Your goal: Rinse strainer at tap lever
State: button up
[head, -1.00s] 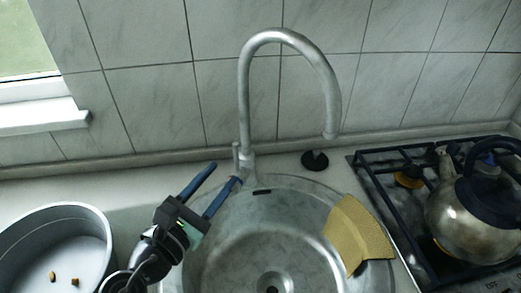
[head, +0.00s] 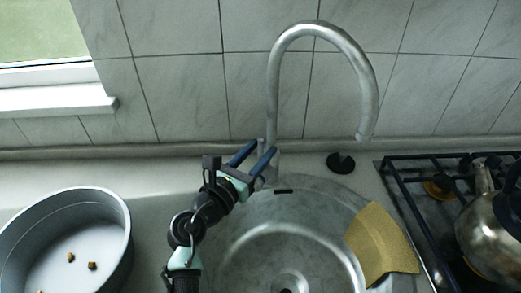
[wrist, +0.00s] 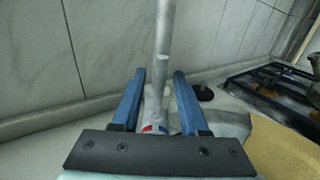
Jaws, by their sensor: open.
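The grey metal tap (head: 272,95) arches over the round sink (head: 225,255). Its short lever (head: 262,150) is at the left of the tap base, partly hidden by my gripper. My gripper (head: 262,147) is open, with its blue fingers pointing at the tap base. In the wrist view, the tap (wrist: 165,40) stands beyond and between the two fingers (wrist: 160,74), and a red and blue mark shows low on its base. I cannot tell whether a finger touches the lever. No water shows at the spout. I see no strainer in these frames.
A grey round pot (head: 125,240) with a few small brown bits stands left of the sink. A yellow cloth (head: 382,243) lies over the sink's right rim. A black plug (head: 340,163) lies behind it. A kettle (head: 485,228) sits on the hob at right.

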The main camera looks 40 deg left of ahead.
jog(key=shift+w, duration=0.35)
grip_shut()
dwell(1.2)
